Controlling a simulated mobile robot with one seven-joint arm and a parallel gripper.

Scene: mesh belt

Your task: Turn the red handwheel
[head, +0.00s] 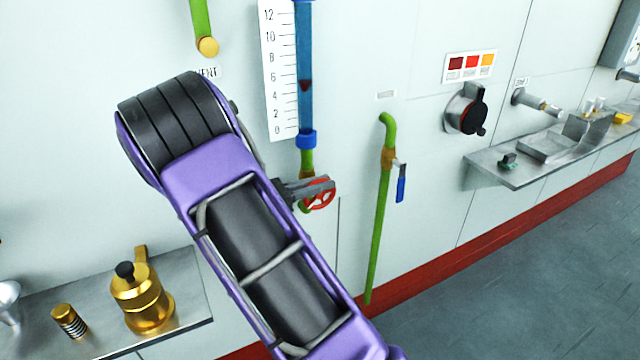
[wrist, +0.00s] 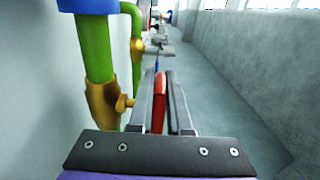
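The red handwheel (head: 319,194) is on the green pipe, below the blue sight tube and its white number scale. My gripper (head: 306,190) reaches it from the left in the head view and covers part of the wheel. In the wrist view the handwheel (wrist: 160,103) shows edge-on as a red strip between the two grey fingers of my gripper (wrist: 160,88). The fingers lie close along both faces of the rim, with no clear gap. A brass valve body (wrist: 103,104) and its stem sit just left of the fingers.
A green pipe with a blue lever (head: 401,188) stands right of the handwheel. A black rotary knob (head: 470,117) and a metal shelf (head: 515,178) are farther right. A brass pot (head: 142,298) stands on a lower-left shelf. The floor (head: 500,270) at right is clear.

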